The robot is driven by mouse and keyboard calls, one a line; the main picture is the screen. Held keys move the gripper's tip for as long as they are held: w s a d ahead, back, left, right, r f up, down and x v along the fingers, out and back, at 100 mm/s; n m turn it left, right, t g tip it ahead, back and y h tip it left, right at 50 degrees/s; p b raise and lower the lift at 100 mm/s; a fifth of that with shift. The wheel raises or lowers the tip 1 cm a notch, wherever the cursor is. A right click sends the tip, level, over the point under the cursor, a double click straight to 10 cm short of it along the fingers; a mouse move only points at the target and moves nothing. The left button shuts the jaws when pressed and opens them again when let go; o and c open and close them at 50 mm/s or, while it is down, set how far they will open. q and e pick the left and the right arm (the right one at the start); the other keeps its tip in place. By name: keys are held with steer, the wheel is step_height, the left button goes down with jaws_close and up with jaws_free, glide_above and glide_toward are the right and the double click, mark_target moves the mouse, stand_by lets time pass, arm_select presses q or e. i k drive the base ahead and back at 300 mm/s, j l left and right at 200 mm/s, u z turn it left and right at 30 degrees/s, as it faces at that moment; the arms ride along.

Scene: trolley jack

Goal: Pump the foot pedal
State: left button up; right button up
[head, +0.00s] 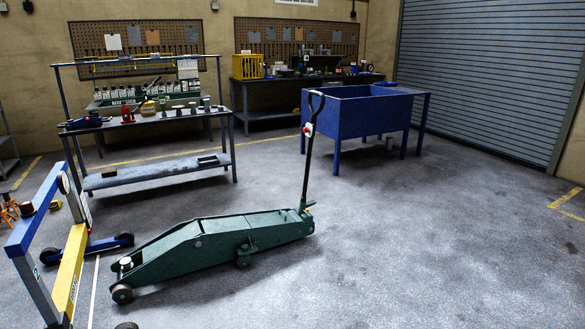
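A long green trolley jack (225,236) stands on the grey floor in the middle of the head view. Its saddle end points to the lower left and its black handle (308,160) rises nearly upright from the right end, with a loop grip on top. A small dark piece (310,204) sticks out at the handle's base; it may be the foot pedal, but it is too small to tell. Neither of my grippers is in view.
A blue and yellow wheeled frame (72,262) stands at the left, close to the jack's saddle end. A workbench (160,175) and a blue tub on legs (358,119) stand behind. The floor (430,245) right of the jack is clear up to the roller shutter (490,70).

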mark_target(309, 204)
steer(key=i+l+z, duration=0.3)
steer(key=i, duration=1.25)
steer(key=i+j+z, duration=0.25)
steer(key=i, duration=1.25)
steer(key=i+l+z, duration=0.15)
steer(key=i, duration=0.75)
steer(key=i+j+z, duration=0.15)
steer(key=i, duration=0.75)
steer(key=i+j+z, duration=0.15)
steer(key=i, duration=0.75)
steer(key=i+u, duration=0.35)
steer(key=i, duration=0.25)
steer(key=i+u, duration=0.4)
steer(key=i, duration=0.15)
steer(key=i+l+u, duration=0.35)
steer(key=i, duration=0.2)
steer(key=i+j+u, duration=0.25)
steer(key=i+u, duration=0.25)
steer(key=i+j+u, duration=0.15)
steer(key=i+u, duration=0.2)
steer(key=u, duration=0.15)
steer(key=i+l+u, duration=0.1)
steer(key=i+u, duration=0.35)
steer(key=i+l+u, duration=0.25)
steer(key=i+u, duration=0.25)
